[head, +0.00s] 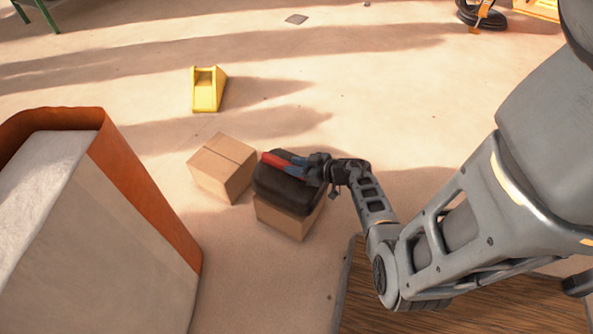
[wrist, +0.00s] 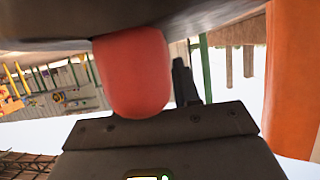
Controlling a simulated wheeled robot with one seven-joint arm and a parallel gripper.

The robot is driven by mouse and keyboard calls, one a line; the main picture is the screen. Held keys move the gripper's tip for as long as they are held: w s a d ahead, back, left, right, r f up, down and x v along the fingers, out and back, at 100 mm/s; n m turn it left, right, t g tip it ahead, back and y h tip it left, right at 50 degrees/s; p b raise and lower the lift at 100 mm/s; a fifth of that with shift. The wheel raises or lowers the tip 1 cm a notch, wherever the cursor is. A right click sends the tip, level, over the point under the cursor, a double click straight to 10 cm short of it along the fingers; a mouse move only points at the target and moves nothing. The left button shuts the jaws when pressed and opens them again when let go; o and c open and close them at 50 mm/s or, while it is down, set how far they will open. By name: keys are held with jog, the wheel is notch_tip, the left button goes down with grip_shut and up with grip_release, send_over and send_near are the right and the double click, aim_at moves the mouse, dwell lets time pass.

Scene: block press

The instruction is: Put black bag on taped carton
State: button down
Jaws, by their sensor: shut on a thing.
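The black bag (head: 290,195) is directly over the right-hand brown carton (head: 281,219). It hides that carton's top, so I cannot tell whether the top is taped or whether the bag rests on it. My gripper (head: 288,164) reaches in from the right and is shut on the bag's upper part. A red rounded piece and a blue piece show at the grip. In the wrist view the bag's dark surface (wrist: 200,22) fills the top edge, with the red piece below it.
A second brown carton (head: 222,167) with a dark seam across its top stands just left. A yellow wedge (head: 207,90) lies farther back. A large orange and grey block (head: 130,190) stands at left front. A wooden surface (head: 460,308) is at lower right. Sandy floor behind is mostly clear.

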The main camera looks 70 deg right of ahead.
jog(key=shift+f, duration=0.2)
jog(key=c, duration=0.8)
grip_release()
jog(key=shift+f, duration=0.1)
